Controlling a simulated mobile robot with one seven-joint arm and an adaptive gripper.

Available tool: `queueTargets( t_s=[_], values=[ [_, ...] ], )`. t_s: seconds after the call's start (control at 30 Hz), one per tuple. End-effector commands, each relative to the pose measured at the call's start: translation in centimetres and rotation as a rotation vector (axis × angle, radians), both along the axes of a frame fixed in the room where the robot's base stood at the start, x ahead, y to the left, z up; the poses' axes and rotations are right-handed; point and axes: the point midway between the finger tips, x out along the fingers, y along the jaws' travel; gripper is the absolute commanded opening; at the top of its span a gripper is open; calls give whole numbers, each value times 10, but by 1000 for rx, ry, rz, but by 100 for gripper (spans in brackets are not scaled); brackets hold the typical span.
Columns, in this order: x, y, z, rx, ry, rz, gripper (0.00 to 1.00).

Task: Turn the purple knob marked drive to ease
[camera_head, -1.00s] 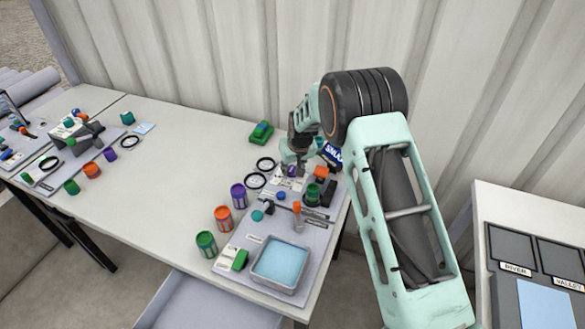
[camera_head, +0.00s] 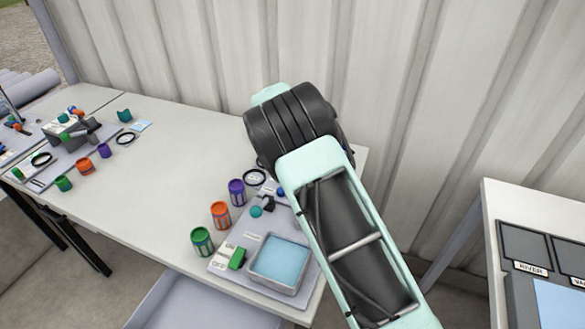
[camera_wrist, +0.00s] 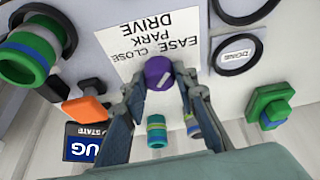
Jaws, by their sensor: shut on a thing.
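The purple knob (camera_wrist: 159,73) sits in the middle of the wrist view, below a white label (camera_wrist: 150,35) that reads DRIVE, PARK, EASE, CLOSE. A pale pointer line on the knob slants up toward the right in that view. My gripper (camera_wrist: 158,90) has a finger on each side of the knob and is shut on it. In the head view my arm hides the knob and the gripper.
In the wrist view, a green-and-blue cylinder (camera_wrist: 30,55) and an orange block (camera_wrist: 86,108) lie to the left, a green block (camera_wrist: 270,106) to the right. In the head view, a blue-filled tray (camera_head: 279,262) and several coloured cans, one orange (camera_head: 221,215), stand left of my arm.

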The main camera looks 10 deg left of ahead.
Motion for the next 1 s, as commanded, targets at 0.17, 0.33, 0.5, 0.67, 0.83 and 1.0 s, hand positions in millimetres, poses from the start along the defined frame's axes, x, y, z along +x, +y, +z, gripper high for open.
queueTargets(
  t_s=[0.17, 0.33, 0.5, 0.67, 0.83, 1.0],
  values=[
    [0, 1, -2, -1, 0, -101, 2],
    [0, 1, -1, 0, 0, -165, 2],
    [0, 1, -1, 0, 1, -196, 2],
    [0, 1, -1, 1, 1, -206, 2],
    [0, 1, -1, 1, 2, -206, 2],
    [0, 1, -1, 1, 2, -205, 33]
  ],
)
